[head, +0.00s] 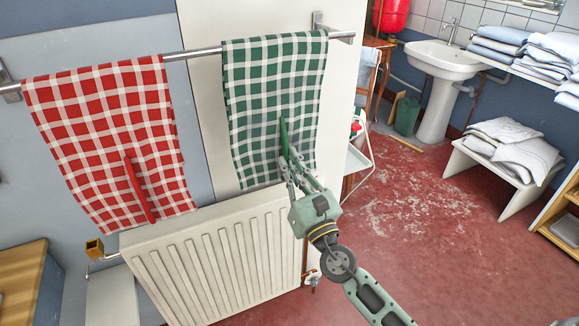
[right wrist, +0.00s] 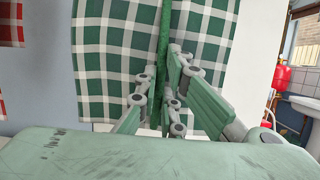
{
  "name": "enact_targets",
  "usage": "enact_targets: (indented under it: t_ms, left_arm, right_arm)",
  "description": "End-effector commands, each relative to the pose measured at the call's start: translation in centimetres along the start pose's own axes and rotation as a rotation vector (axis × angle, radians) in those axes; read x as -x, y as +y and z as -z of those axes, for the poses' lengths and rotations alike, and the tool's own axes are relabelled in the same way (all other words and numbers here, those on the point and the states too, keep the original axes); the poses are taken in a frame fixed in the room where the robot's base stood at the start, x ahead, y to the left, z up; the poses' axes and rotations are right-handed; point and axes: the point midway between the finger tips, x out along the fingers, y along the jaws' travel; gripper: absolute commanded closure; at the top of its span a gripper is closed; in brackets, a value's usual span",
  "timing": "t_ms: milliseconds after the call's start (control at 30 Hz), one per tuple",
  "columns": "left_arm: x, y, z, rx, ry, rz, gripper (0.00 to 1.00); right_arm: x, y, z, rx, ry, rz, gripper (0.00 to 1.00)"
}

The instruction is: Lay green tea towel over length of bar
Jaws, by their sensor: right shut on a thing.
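The green and white checked tea towel (head: 275,90) hangs over the right part of the metal bar (head: 195,53), its front face spread fairly flat. A narrow upright green strip (head: 284,140) stands out from its lower front; it also shows in the right wrist view (right wrist: 162,40). My right gripper (head: 289,160) is in front of the towel's lower half, shut on this strip. In the right wrist view the fingers (right wrist: 168,98) close around the strip's lower end. How the towel hangs behind the bar is hidden. My left gripper is not in view.
A red checked towel (head: 110,140) with a red strip hangs on the bar's left part. A white radiator (head: 215,255) stands below. At the right are a white sink (head: 440,62), a bench (head: 500,180) with folded cloths, and open red floor (head: 430,225).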

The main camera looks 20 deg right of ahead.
Motion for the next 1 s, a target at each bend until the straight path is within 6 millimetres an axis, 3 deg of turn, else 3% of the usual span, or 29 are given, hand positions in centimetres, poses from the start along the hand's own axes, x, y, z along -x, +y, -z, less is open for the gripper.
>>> enact_targets:
  t_ms: [333,367,600,1000]
  left_arm:
    - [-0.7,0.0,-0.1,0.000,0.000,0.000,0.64]
    - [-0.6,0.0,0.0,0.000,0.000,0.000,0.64]
    - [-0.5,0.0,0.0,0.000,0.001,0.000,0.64]
    - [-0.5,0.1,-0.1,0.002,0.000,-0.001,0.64]
  right_arm:
    - [0.2,0.0,0.6,0.000,-0.001,0.000,1.00]
    - [0.2,0.0,0.5,0.000,-0.001,0.000,0.90]
    - [0.2,0.0,0.5,0.000,-0.001,0.000,0.71]
    - [1.1,0.0,0.6,0.001,0.002,0.000,0.71]
